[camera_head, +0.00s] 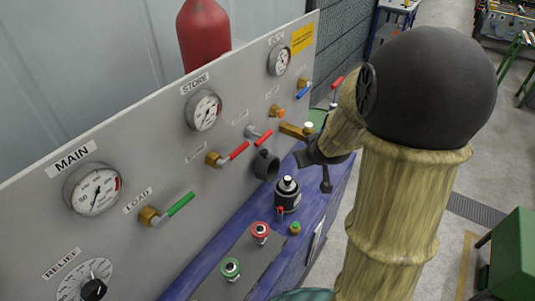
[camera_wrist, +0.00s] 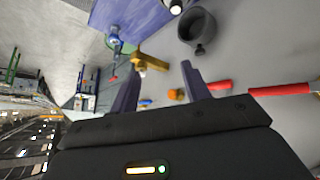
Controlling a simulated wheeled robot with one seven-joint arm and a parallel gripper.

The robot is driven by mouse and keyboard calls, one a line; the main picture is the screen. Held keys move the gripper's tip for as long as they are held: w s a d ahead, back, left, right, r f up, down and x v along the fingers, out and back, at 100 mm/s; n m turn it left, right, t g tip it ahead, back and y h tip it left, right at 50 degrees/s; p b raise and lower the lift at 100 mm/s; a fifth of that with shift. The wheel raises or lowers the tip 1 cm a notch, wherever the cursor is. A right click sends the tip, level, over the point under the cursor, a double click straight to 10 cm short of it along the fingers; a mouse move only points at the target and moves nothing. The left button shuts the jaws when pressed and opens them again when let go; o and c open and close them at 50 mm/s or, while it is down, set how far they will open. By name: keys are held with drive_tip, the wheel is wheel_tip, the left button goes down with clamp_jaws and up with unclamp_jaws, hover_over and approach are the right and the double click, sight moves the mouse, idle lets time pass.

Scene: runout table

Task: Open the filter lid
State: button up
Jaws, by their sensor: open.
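No part is labelled as the filter lid, so I cannot tell for sure which it is. A dark grey round cup-like part (camera_head: 265,166) sticks out of the panel, and it also shows in the wrist view (camera_wrist: 197,27) with a small knob at its rim. A black canister (camera_head: 288,196) with a silver top stands upright on the blue bench. My gripper (camera_head: 313,172) is open and empty, to the right of both. In the wrist view my gripper's fingers (camera_wrist: 157,70) are spread, with a brass fitting with a pale tip (camera_wrist: 150,63) showing between them.
The grey panel (camera_head: 130,165) carries gauges and valves. Red-handled valves (camera_head: 240,150), a green handle (camera_head: 180,204) and a blue handle (camera_head: 304,91) project from it. A red cylinder (camera_head: 203,32) stands behind the panel.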

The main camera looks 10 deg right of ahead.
drive_tip(key=s+a+f+m+g, duration=0.1)
drive_tip(key=s+a+f+g, duration=0.1)
drive_tip(key=s, duration=0.5)
drive_tip(key=s+a+f+m+g, duration=0.1)
drive_tip(key=s+a+f+g, duration=0.1)
drive_tip(key=s+a, duration=0.3)
drive_tip(key=s+g+b, duration=0.1)
drive_tip(key=s, duration=0.2)
drive_tip(key=shift+s+a+y, duration=0.15)
drive_tip(key=shift+a+y, duration=0.15)
drive_tip(key=shift+y, duration=0.1)
